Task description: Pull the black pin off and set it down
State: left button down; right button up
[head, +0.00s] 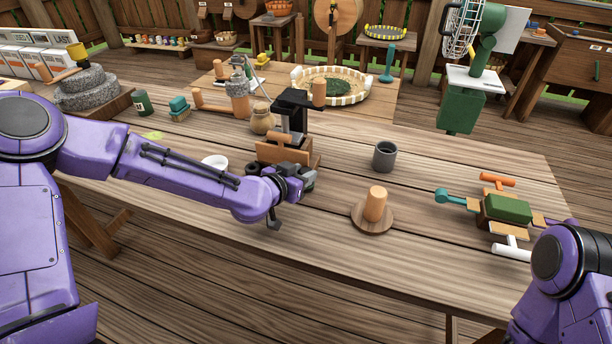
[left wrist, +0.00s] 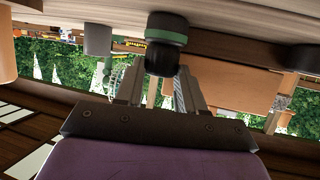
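A black pin (left wrist: 162,60), a short dark cylinder, shows in the left wrist view just at the fingertips, below a green-grey banded piece (left wrist: 166,30). My left gripper (left wrist: 160,82) has its two fingers apart, with background showing between them; I cannot tell whether they touch the pin. In the head view my left gripper (head: 300,186) is at the front of a wooden block (head: 288,152) with a black upright fixture (head: 296,112). The wrist and fingers hide much of that spot.
A round wooden base with a peg (head: 374,210) and a grey cup (head: 384,156) stand to the right. A white bowl (head: 214,162) is behind my left forearm. A green block with coloured handles (head: 507,208) lies farther right. The front-middle tabletop is clear.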

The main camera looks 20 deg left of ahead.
pick_arm(q)
jog(key=c, duration=1.5)
grip_release()
grip_shut()
jog(key=shift+r+p, duration=1.95)
jog(key=shift+r, duration=0.1)
notch_tip(320, 180, up, 4)
jog(key=p, duration=0.3)
jog(key=shift+p, duration=0.4)
jog(key=shift+s, duration=0.1)
